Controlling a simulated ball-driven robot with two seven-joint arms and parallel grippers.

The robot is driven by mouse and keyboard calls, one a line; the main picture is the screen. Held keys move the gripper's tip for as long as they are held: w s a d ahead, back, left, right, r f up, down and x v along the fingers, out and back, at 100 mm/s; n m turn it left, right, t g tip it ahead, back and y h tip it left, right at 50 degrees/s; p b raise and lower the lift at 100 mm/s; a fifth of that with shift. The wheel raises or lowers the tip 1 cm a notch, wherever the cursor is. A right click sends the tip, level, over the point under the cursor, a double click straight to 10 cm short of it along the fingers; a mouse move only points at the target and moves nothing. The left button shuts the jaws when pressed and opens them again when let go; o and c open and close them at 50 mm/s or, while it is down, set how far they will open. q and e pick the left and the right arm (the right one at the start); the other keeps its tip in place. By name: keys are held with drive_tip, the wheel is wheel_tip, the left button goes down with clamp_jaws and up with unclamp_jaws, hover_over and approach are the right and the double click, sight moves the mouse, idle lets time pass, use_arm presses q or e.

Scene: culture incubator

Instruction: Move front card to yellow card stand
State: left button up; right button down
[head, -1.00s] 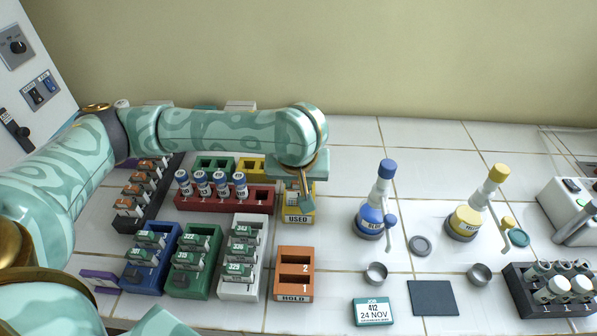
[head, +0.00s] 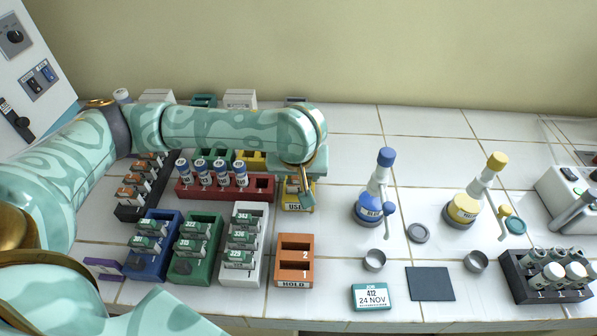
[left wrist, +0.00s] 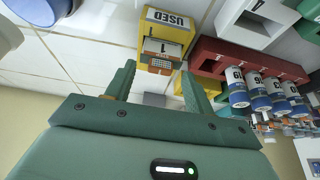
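My left gripper (head: 307,194) points down over the yellow USED box (head: 297,207) and hides part of it. In the left wrist view its two fingers (left wrist: 163,88) are apart with nothing seen between them. The USED box (left wrist: 148,32) there has a slot marked 1 and an orange-banded piece at its near end. A yellow stand (head: 250,158) is partly hidden behind my left arm. Green-labelled cards stand in the blue stand (head: 150,268), green stand (head: 196,270) and white stand (head: 243,275). Orange-labelled cards (head: 132,192) stand in a dark stand. Which card is the front card is unclear. My right gripper is not in view.
A red rack (head: 225,190) with several blue-capped vials stands left of the gripper. An empty orange HOLD stand (head: 294,260) is in front. Blue-topped (head: 372,205) and yellow-topped (head: 464,207) bottles stand right. A job sign (head: 370,296) and dark mat (head: 430,284) lie in front.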

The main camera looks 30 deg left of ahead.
use_arm(q)
drive_tip(key=shift+r, duration=0.15)
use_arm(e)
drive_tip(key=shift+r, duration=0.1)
use_arm(q)
drive_tip(key=p+v, duration=1)
drive_tip(key=v, duration=0.6)
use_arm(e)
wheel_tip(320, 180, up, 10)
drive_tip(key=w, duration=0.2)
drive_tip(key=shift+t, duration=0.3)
use_arm(q)
drive_tip(key=shift+r, duration=0.15)
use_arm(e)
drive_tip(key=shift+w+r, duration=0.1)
